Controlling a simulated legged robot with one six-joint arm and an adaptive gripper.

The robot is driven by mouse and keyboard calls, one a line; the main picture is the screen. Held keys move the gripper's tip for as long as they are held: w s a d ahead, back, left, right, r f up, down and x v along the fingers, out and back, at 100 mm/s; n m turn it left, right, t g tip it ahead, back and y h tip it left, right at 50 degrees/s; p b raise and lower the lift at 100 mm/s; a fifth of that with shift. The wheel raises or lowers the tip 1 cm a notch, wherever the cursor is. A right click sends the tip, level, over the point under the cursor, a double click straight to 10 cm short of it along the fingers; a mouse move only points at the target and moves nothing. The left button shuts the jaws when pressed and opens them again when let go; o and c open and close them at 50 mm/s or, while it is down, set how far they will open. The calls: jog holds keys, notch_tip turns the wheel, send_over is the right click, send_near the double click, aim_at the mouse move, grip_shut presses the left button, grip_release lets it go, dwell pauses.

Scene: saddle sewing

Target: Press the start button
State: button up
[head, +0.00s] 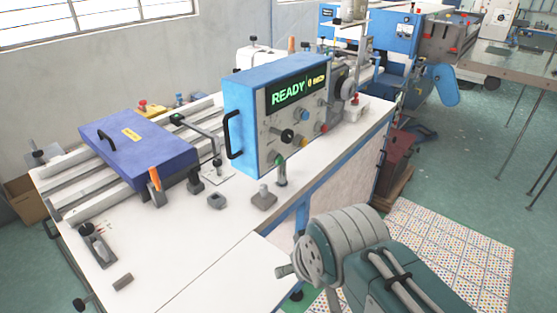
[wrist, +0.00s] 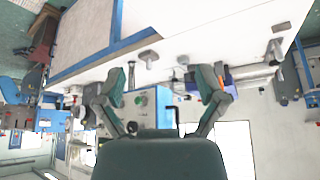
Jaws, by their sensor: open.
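A blue control box (head: 250,75) stands on the white machine table (head: 225,240) in the head view. Its face has a green lit display (head: 297,91) reading "READY". Below are a green button (head: 278,160), a black knob (head: 287,135), and blue, orange and red buttons. Their labels are too small to read, so I cannot tell which is marked start. In the wrist view, which looks upside down, my gripper (wrist: 162,85) is open and empty, its fingers spread. The control box panel (wrist: 147,103) shows between and beyond them, partly hidden.
A purple-blue cover box (head: 140,150) with a black handle lies on rails left of the control box. Short clamps and an orange-handled tool (head: 155,178) stand on the table. Other blue machines (head: 395,35) stand behind.

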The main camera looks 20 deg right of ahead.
jog(key=shift+c, duration=0.3)
grip_shut()
dwell(1.2)
